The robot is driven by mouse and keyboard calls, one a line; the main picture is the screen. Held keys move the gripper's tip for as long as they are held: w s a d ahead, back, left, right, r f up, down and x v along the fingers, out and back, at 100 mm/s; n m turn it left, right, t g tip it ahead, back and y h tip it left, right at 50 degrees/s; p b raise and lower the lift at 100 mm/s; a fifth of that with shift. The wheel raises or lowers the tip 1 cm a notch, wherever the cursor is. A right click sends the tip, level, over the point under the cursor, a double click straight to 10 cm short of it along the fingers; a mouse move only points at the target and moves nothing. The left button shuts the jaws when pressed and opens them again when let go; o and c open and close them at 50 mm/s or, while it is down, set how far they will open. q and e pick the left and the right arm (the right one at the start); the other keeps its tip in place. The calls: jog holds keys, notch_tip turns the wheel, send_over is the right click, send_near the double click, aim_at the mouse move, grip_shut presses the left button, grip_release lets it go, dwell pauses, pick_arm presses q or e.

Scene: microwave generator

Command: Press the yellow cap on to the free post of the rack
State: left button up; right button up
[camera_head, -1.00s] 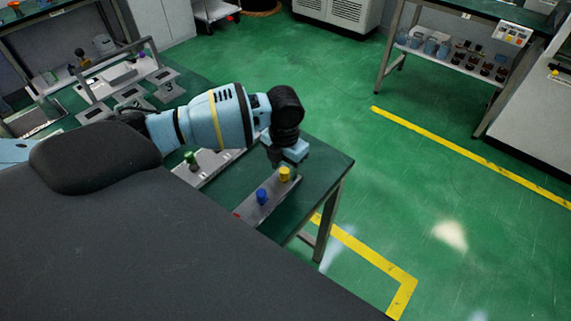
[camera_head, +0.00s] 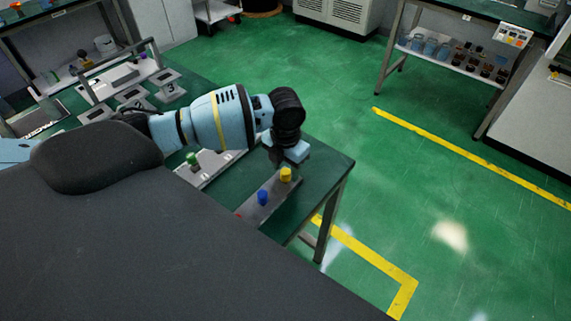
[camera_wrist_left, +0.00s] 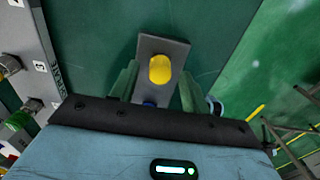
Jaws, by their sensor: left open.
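The yellow cap (camera_head: 286,174) stands at the far end of a grey strip (camera_head: 271,196), which also carries a blue cap (camera_head: 262,197). In the left wrist view the yellow cap (camera_wrist_left: 160,69) shows from above, between the fingers. My left gripper (camera_wrist_left: 158,80) is open, one finger on each side of the cap, apart from it as far as I can tell. In the head view its fingers are mostly hidden.
The strip lies near the green table's (camera_head: 325,163) right end. A bit of red shows at the strip's near end. Grey fixtures (camera_head: 130,97) stand farther back on the table. My dark body covers the lower left of the head view.

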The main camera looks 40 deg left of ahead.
aim_at(286, 171)
jog(key=shift+w+a+r, duration=0.1)
jog(key=shift+r, duration=0.05)
dwell(0.3)
pick_arm(q)
jog(key=shift+c, duration=0.5)
grip_shut()
jog(key=shift+r, duration=0.15)
pick_arm(e)
jog(key=shift+r, duration=0.1)
pick_arm(q)
jog(key=shift+r+p, duration=0.8)
jog(key=shift+r, duration=0.65)
jog(key=shift+r+p, duration=0.6)
jog(key=shift+r, duration=0.85)
pick_arm(e)
jog(key=shift+t, duration=0.6)
jog(key=shift+w+r, duration=0.9)
jog(key=shift+r, duration=0.2)
jog(key=shift+w+r, duration=0.85)
jog(key=shift+r, duration=0.2)
